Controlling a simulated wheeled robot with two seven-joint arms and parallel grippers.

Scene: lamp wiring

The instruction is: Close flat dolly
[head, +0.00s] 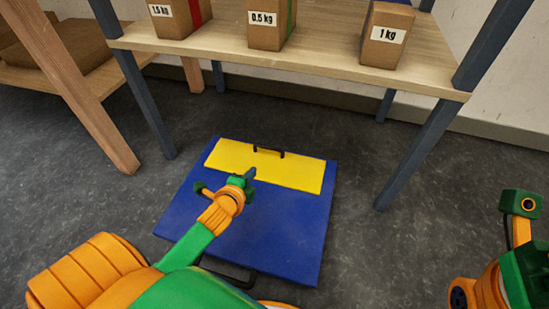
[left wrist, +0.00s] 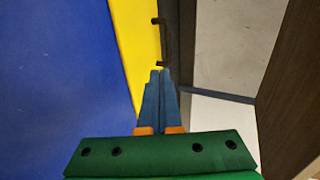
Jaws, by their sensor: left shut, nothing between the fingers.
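The flat dolly (head: 285,235) lies on the floor, a blue slab with a yellow strip (head: 225,155) along its far side. A black handle (head: 268,151) stands on the yellow strip near its far edge. A second dark handle (head: 230,276) shows at the near edge, partly covered by my left arm. My left gripper (head: 251,173) is over the dolly, its tips near the yellow strip, short of the far handle. In the left wrist view, the blue fingers (left wrist: 161,76) are together and empty, pointing at the black handle (left wrist: 162,42).
A wooden shelf (head: 300,62) on grey legs stands beyond the dolly, bearing boxes marked 1.5 kg (head: 178,18), 0.5 kg (head: 268,25) and 1 kg (head: 385,35). A wooden rack (head: 75,85) stands at the left. Dark floor (head: 400,250) is clear right of the dolly.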

